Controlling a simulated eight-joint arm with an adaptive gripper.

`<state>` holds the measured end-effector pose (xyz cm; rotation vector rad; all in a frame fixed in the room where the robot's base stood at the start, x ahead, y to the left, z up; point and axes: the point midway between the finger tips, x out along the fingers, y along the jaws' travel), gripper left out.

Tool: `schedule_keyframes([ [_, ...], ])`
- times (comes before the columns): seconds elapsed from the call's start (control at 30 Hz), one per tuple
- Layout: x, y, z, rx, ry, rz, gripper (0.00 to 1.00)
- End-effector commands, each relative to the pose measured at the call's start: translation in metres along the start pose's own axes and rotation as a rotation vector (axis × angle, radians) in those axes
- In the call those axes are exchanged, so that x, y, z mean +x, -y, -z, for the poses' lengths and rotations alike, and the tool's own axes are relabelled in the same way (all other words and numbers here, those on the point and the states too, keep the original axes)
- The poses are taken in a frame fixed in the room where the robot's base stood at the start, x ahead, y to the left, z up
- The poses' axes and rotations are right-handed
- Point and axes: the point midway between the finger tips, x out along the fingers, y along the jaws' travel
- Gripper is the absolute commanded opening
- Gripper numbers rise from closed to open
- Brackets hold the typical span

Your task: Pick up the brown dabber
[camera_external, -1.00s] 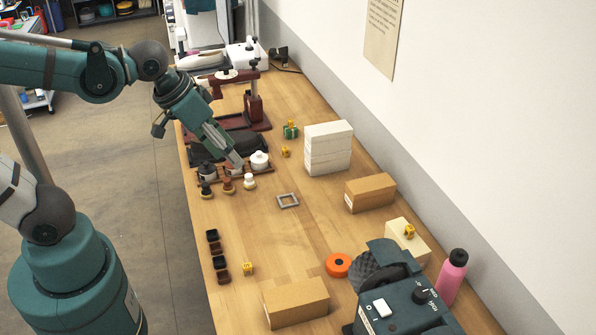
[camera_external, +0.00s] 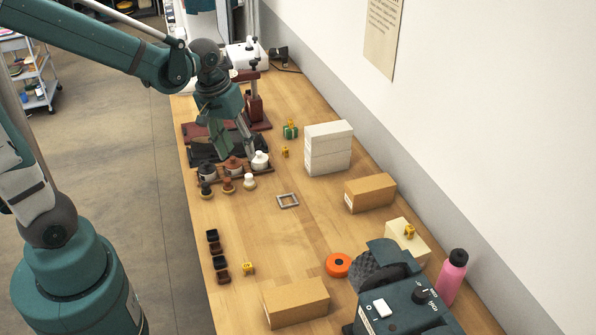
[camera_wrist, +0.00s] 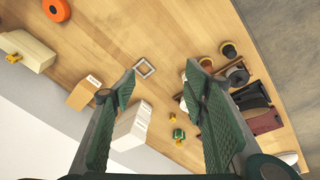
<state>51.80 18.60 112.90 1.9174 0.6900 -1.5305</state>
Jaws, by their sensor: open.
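The brown dabber (camera_external: 228,185) stands upright on the wooden table, between a dark dabber (camera_external: 206,189) on its left and a white-topped dabber (camera_external: 249,181) on its right. In the wrist view the brown dabber (camera_wrist: 206,63) shows just right of the right finger's tip. My gripper (camera_external: 232,151) is open and empty, pointing down above and behind the row of dabbers, over the area of the pots. In the wrist view my gripper's fingers (camera_wrist: 160,78) are spread wide, with bare table and a grey square frame visible between them.
A tray with a black pot (camera_external: 207,171), a brown pot (camera_external: 233,163) and a white pot (camera_external: 260,160) stands behind the dabbers. The table in front of the dabbers is mostly clear.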

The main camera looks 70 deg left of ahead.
Motion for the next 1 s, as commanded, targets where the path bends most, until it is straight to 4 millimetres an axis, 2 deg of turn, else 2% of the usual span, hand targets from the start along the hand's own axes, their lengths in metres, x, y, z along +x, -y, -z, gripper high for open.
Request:
schedule_keyframes([
  [0.5, 0.071, 0.061, 0.045, -0.28, 0.119, 0.064, 0.44],
  [1.0, 0.139, 0.128, 0.068, -0.528, 0.225, 0.123, 0.44],
])
